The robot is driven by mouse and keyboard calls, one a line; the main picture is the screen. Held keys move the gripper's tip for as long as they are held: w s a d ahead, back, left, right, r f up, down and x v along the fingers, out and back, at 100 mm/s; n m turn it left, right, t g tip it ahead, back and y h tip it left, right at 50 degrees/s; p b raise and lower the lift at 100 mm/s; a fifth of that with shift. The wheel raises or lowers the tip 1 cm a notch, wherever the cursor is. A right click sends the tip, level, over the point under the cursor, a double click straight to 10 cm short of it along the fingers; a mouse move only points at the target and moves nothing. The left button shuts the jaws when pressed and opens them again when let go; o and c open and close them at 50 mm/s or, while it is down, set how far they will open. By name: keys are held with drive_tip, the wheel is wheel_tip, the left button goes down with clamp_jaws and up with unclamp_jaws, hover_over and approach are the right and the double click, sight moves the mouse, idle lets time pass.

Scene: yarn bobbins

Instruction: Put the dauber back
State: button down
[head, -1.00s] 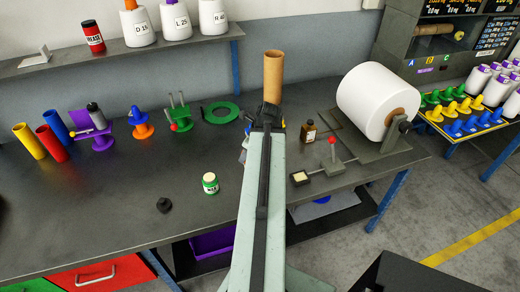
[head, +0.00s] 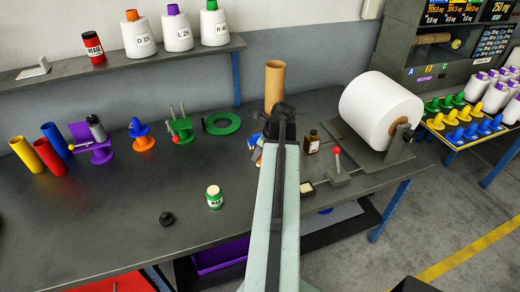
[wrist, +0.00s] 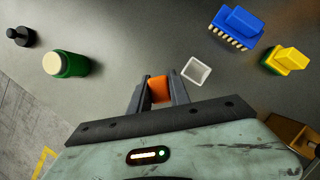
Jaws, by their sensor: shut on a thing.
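In the wrist view my gripper (wrist: 160,82) is shut on an orange block-like object (wrist: 160,90), the only part of it that shows. I cannot tell whether this is the dauber. Ahead of the jaws lies a small white square cup (wrist: 196,70), apart from them. A green jar with a cream top (wrist: 67,65) lies to the left, with a black knobbed piece (wrist: 20,37) beyond it. In the head view the jar (head: 214,198) and black piece (head: 166,219) stand on the bench, left of my arm. My fingertips are hidden there.
A blue brush (wrist: 236,25) and a yellow-green piece (wrist: 287,60) lie right of the cup. A cardboard tube (head: 274,85), brown bottle (head: 312,143) and big white roll (head: 380,110) stand around my arm. The bench (head: 110,190) is clear at front left.

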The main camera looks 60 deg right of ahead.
drive_tip(key=w+d, duration=0.2)
drive_tip(key=d, duration=0.4)
drive_tip(key=shift+d+f, duration=0.2)
drive_tip(key=shift+f, duration=0.1)
drive_tip(key=f+b, duration=0.4)
drive_tip(key=shift+s+d, duration=0.1)
drive_tip(key=shift+d, duration=0.3)
drive_tip(key=shift+w+a+r, duration=0.15)
drive_tip(key=shift+w+r, duration=0.05)
drive_tip(key=shift+f+b, duration=0.5)
drive_tip(key=shift+b, duration=0.05)
drive_tip(key=c, duration=1.2)
unclamp_jaws()
drive_tip(key=shift+r, duration=0.1)
